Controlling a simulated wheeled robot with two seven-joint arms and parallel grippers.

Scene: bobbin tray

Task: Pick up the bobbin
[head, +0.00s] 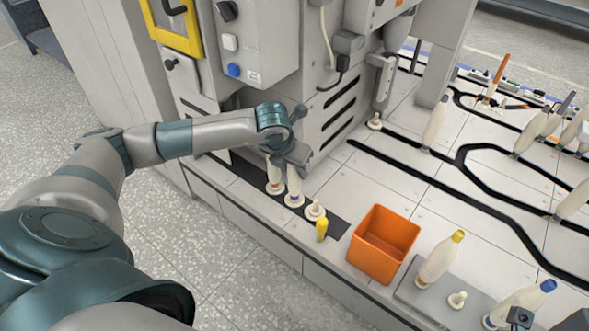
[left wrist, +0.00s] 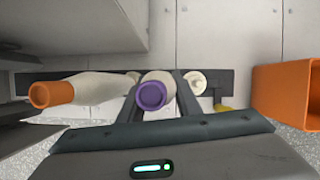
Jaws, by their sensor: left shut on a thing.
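My left gripper (head: 294,165) is over a row of holders on a dark strip, its fingers pointing down. It is shut on a white bobbin with a purple end (left wrist: 152,95), which sits between the fingers in the left wrist view. In the head view this bobbin (head: 294,189) stands over the middle holder, mostly upright. Another white bobbin with an orange end (left wrist: 52,94) stands close beside it, outside the fingers; it also shows in the head view (head: 275,175). Dark parts at the bottom right corner of the head view may be my right gripper; their opening is unclear.
An empty white holder (head: 315,209) and a small yellow object (head: 321,230) are right of the held bobbin. An orange bin (head: 375,262) stands further right. The machine cabinet (head: 257,60) rises close behind the gripper.

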